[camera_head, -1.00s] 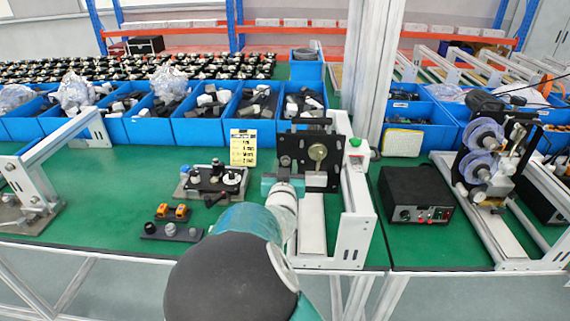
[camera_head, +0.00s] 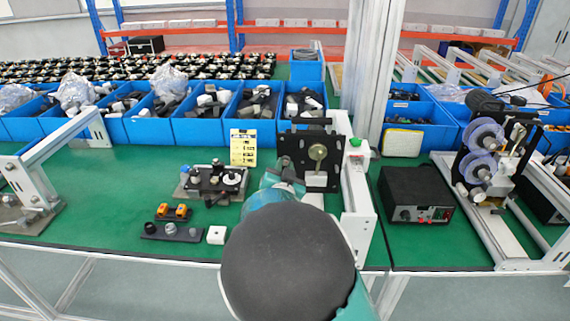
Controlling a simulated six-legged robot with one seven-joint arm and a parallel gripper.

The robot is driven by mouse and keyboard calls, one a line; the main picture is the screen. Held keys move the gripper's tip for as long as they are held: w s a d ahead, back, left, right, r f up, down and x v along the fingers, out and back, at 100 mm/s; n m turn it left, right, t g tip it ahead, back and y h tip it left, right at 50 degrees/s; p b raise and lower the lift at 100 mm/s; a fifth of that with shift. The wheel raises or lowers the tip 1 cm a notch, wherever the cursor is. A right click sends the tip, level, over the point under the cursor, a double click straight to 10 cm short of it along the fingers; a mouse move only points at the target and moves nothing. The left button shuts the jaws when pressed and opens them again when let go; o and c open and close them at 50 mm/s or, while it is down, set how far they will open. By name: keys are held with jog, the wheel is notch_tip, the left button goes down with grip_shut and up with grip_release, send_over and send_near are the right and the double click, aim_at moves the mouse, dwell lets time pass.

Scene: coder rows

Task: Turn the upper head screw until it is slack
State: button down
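The coder head is a black plate (camera_head: 297,145) with a round brass-coloured disc (camera_head: 317,152), mounted on a white frame (camera_head: 357,205) on the green bench. A dark knob-like screw shows on the left of the plate, partly behind my wrist; I cannot tell for certain which screw is the upper one. My gripper (camera_head: 284,174) is at the lower left of the plate, mostly hidden by my own arm. Its fingers cannot be made out, nor whether they touch the screw.
A tool fixture (camera_head: 213,182), orange parts on a dark strip (camera_head: 172,231) and a white cube (camera_head: 216,235) lie left of my arm. A yellow card (camera_head: 243,147) stands behind. Blue bins (camera_head: 198,130) line the back. A black power box (camera_head: 416,194) is at right.

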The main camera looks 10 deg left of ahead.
jog(key=n, duration=0.5)
jog(key=shift+n, duration=0.3)
jog(key=n, duration=0.4)
jog(key=c, duration=1.4)
grip_release()
jog(key=shift+c, duration=0.2)
jog(key=m, duration=0.3)
jog(key=shift+d+m, duration=0.15)
jog(key=shift+m, duration=0.15)
jog(key=m, duration=0.6)
